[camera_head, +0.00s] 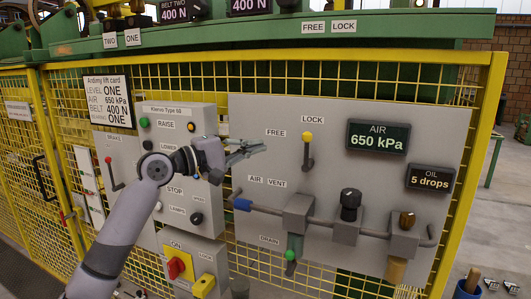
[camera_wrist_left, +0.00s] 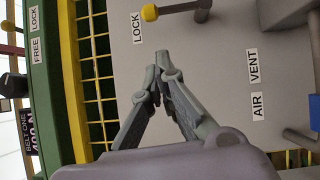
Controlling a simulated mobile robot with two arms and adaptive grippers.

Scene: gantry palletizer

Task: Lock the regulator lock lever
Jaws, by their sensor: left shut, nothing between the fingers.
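The lock lever has a yellow knob (camera_head: 307,136) on a dark stem and stands upright on the grey panel (camera_head: 340,110). Its knob is just below the LOCK label (camera_head: 312,119), with the FREE label (camera_head: 275,132) to its left. My right gripper is out of view.
The AIR display (camera_head: 378,138) reads 650 kPa. Below the lever, a pipe carries a valve block (camera_head: 298,213), a black-knobbed regulator (camera_head: 348,214) and an oiler. Yellow mesh fencing (camera_head: 220,95) surrounds the panel. A control box (camera_head: 185,120) stands behind my left arm.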

